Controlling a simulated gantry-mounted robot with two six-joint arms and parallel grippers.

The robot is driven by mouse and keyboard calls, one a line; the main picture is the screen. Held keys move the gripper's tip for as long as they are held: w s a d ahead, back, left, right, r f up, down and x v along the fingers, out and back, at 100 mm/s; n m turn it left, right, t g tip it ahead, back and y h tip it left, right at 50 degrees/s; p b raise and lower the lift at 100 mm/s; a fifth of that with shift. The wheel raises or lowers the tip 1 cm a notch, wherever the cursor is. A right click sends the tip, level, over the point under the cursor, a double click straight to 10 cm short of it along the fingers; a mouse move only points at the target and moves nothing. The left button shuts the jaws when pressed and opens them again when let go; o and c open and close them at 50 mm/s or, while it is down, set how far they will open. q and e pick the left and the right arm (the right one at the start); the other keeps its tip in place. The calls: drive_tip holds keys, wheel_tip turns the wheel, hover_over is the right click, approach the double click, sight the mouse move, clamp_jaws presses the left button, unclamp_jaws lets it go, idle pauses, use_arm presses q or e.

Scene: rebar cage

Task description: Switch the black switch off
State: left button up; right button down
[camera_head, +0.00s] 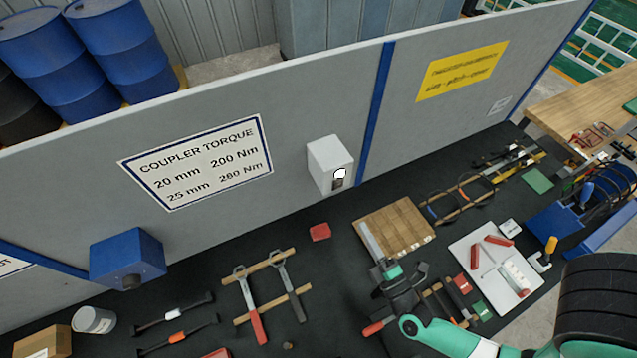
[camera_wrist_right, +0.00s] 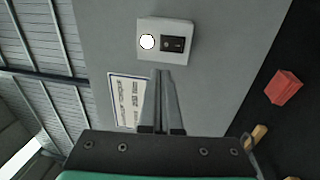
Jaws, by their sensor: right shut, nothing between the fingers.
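The black switch (camera_head: 337,184) is a small rocker on the front of a white box (camera_head: 325,160) fixed to the grey wall panel. A bright white round lamp (camera_head: 340,173) sits beside it on the same face. In the right wrist view the switch (camera_wrist_right: 173,44) is to the right of the lamp (camera_wrist_right: 147,41), on the box's face. My right gripper (camera_head: 364,226) is shut and empty, below and to the right of the box in the head view. In the right wrist view its fingertips (camera_wrist_right: 161,72) point towards the box, apart from the switch. My left gripper is not in view.
A blue box (camera_head: 127,257) is fixed to the wall at the left. A red block (camera_head: 320,232) and a wooden board (camera_head: 400,222) lie on the dark bench below. Several tools lie at the front. The wall around the switch box is clear.

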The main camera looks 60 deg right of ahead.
drive_tip(key=s+f, duration=0.2)
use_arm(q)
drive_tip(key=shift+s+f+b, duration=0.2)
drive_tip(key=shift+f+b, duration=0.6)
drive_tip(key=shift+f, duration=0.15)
use_arm(e)
approach(340, 184)
drive_tip(key=x, duration=0.6)
drive_tip(key=shift+w+d+r, duration=0.15)
drive_tip(key=shift+w+d, duration=0.05)
drive_tip(key=shift+w, duration=0.15)
